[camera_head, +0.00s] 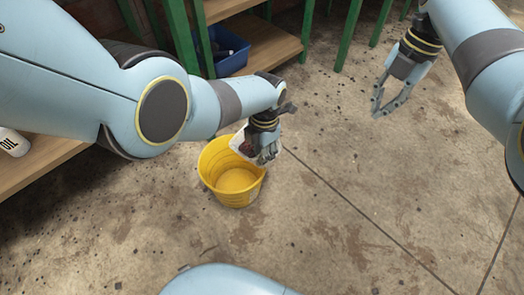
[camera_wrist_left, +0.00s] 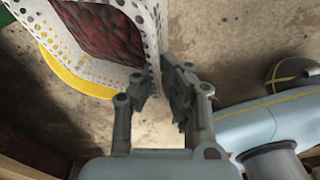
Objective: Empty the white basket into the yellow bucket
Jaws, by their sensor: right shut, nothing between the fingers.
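The yellow bucket (camera_head: 237,190) stands on the floor, with its bare yellow inside showing. The white basket (camera_head: 272,147) is at its far right rim, partly hidden by my left gripper (camera_head: 267,152). In the left wrist view the perforated basket (camera_wrist_left: 150,35) holds a dark red mass (camera_wrist_left: 100,28), and the bucket rim (camera_wrist_left: 75,78) shows behind it. My left gripper (camera_wrist_left: 162,88) has its fingers on either side of the basket wall and is shut on it. How far the basket tilts is hard to tell. My right gripper (camera_head: 386,98) is shut and empty, off to the right.
A green-framed wooden shelf (camera_head: 262,50) with a blue crate (camera_head: 229,52) stands at the back. A white bottle marked OIL (camera_head: 12,143) is on a wooden board (camera_head: 45,165) at the left. The concrete floor right of the bucket is clear.

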